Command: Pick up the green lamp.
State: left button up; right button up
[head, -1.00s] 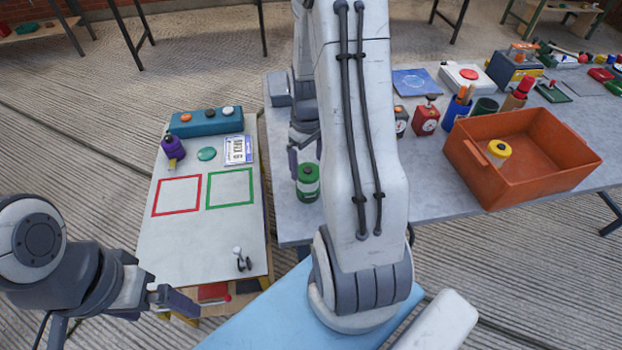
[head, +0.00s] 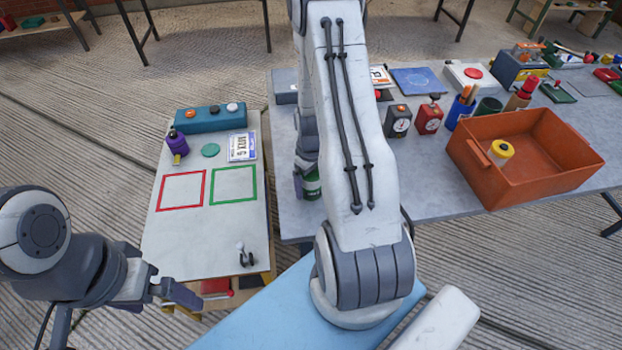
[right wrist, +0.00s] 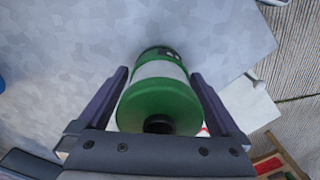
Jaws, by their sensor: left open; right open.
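The green lamp (head: 313,184), a green cylinder with a white band, stands on the grey table near its left edge, partly hidden by my right arm in the head view. My right gripper (head: 306,187) is open and down at the lamp. In the right wrist view the lamp (right wrist: 160,98) lies between the two dark fingers of my right gripper (right wrist: 158,100), with a small gap visible at least on the left side. My left gripper (head: 180,294) is open and empty, low in front of the white board's front edge.
An orange bin (head: 475,165) holding a yellow-topped object stands on the grey table at right. Red (head: 429,118) and dark (head: 398,121) timers stand behind my right arm. The white board (head: 205,235) at left carries a purple bottle (head: 177,145) and a teal button box (head: 211,117).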

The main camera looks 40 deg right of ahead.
jog(key=shift+f, duration=0.5)
jog(key=c, duration=1.5)
grip_shut()
jog(key=shift+r, duration=0.2)
